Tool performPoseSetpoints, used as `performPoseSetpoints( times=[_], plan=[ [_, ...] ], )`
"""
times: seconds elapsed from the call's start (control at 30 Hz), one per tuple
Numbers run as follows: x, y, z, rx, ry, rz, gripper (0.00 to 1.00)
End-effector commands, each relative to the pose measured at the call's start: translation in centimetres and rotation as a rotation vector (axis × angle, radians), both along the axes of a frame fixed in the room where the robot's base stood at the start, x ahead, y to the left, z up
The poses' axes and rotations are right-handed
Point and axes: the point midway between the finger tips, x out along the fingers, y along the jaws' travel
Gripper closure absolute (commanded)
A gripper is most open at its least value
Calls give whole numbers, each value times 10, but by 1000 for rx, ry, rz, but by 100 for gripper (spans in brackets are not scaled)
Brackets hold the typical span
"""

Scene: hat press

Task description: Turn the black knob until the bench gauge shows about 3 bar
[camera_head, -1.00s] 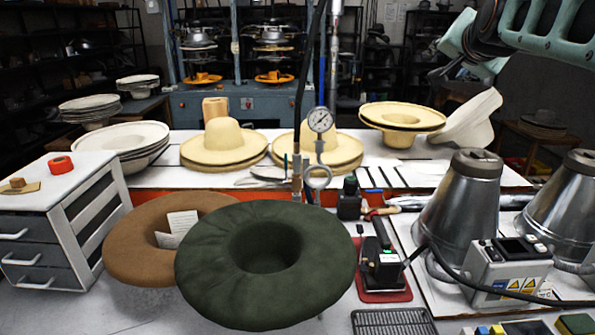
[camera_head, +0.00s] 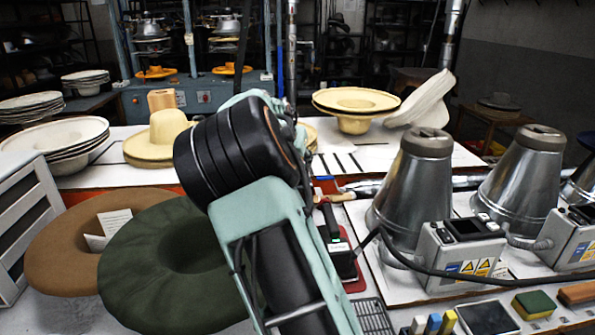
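The bench gauge and its black knob do not show in the head view; my teal arm (camera_head: 262,222), with its large black joint, stands across the middle of the picture over that part of the bench. The gauge reading cannot be seen. My gripper does not show, so whether it is open or shut, and where it is relative to the knob, cannot be told.
A green felt hat (camera_head: 170,290) and a brown one (camera_head: 60,250) lie left of my arm. Metal cones (camera_head: 408,185) and a grey control box (camera_head: 462,252) stand to the right. Straw hats (camera_head: 356,100) sit on the white bench (camera_head: 385,160) behind.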

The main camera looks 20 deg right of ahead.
Motion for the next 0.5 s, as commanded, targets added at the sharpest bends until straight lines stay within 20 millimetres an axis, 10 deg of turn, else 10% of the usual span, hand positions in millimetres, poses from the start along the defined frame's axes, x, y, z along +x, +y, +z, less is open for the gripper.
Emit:
performPoseSetpoints(
  times=[0.5],
  plan=[
    [48, -30, -58, 0, 1, -1, 55]
  ],
)
